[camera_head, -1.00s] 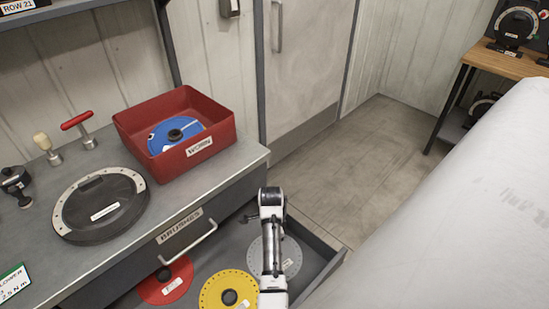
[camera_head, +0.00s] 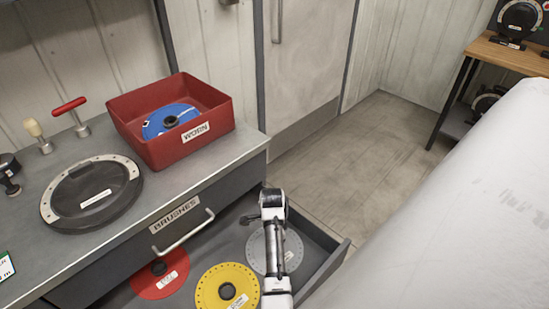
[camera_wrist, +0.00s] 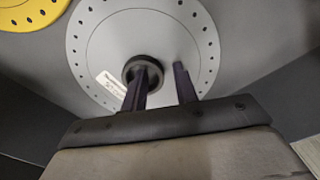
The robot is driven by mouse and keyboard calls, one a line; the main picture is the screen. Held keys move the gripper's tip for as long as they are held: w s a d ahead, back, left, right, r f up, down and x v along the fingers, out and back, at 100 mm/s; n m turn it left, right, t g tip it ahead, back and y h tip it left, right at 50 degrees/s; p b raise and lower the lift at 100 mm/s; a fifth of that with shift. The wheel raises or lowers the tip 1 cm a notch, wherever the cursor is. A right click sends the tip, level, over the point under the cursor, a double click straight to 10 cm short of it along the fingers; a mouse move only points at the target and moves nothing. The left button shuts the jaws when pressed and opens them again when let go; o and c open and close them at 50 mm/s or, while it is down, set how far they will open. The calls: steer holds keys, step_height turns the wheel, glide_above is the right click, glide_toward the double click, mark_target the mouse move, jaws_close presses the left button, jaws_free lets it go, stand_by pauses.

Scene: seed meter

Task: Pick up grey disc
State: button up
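The grey disc (camera_head: 293,252) lies flat in the open drawer, partly hidden behind my arm in the head view. In the wrist view the grey disc (camera_wrist: 105,45) shows a ring of holes, a white label and a dark raised hub (camera_wrist: 143,66). My gripper (camera_wrist: 162,70) is open and empty above the disc. Its left finger overlaps the hub in the picture, and its right finger is to the right of the hub, with bare disc between them. I cannot tell whether the fingertips touch the disc. In the head view my arm hides the fingers.
The drawer (camera_head: 322,252) also holds a yellow disc (camera_head: 210,291) and a red disc (camera_head: 155,287). Its walls stand close to the grey disc. On the counter are a red WORN bin (camera_head: 160,143) with a blue disc (camera_head: 160,123), and a black round housing (camera_head: 75,212).

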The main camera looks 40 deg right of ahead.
jaws_close()
steer(key=shift+r, duration=0.15)
